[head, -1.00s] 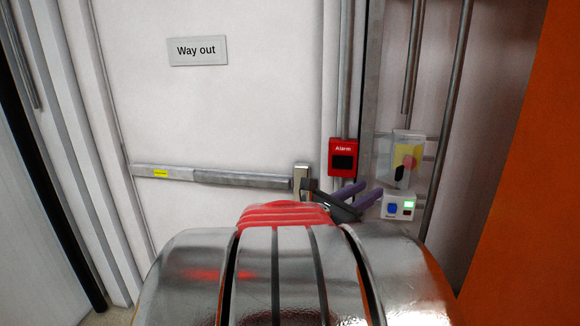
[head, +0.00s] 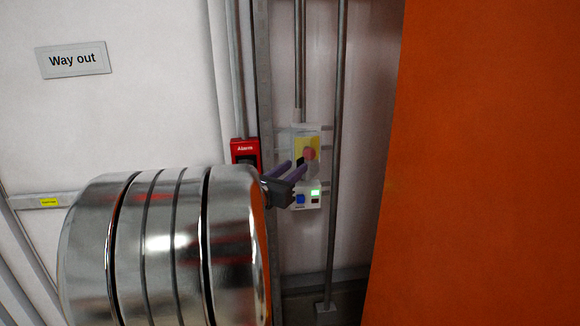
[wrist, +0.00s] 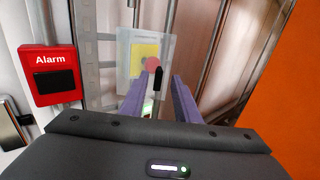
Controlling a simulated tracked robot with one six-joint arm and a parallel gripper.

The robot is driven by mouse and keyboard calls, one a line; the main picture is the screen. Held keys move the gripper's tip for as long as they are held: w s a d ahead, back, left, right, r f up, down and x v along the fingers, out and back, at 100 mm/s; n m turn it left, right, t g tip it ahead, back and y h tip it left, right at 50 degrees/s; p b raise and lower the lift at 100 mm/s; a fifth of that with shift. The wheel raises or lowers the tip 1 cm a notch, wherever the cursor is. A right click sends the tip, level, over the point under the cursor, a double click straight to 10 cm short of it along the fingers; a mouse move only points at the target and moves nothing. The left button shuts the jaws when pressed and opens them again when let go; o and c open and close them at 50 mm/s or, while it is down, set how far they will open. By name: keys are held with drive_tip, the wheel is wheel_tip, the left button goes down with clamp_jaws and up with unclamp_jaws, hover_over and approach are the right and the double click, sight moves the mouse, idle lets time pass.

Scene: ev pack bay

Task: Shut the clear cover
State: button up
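The clear cover (head: 314,131) is a see-through panel on the wall unit, right of the alarm. A yellow plate, a round red knob (head: 309,153) and a black lever show at it. In the wrist view the clear cover (wrist: 124,62) is straight ahead; I cannot tell how far open it stands. My gripper (head: 295,168) is open and empty, its two purple fingers apart, just below and in front of the cover in the picture. In the wrist view the fingers (wrist: 160,80) point toward the cover's lower part; I see no clear contact. They partly hide what lies below it.
A red alarm box (head: 246,151) is left of the cover. A white box (head: 308,199) with a blue button and green screen is just below it. Vertical pipes (head: 337,130) run nearby. A large orange panel (head: 470,150) bounds the right. A "Way out" door (head: 130,120) is at left.

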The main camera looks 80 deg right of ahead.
sight(297, 155)
drive_tip(key=shift+x, duration=1.3)
drive_tip(key=shift+c, duration=0.2)
clamp_jaws()
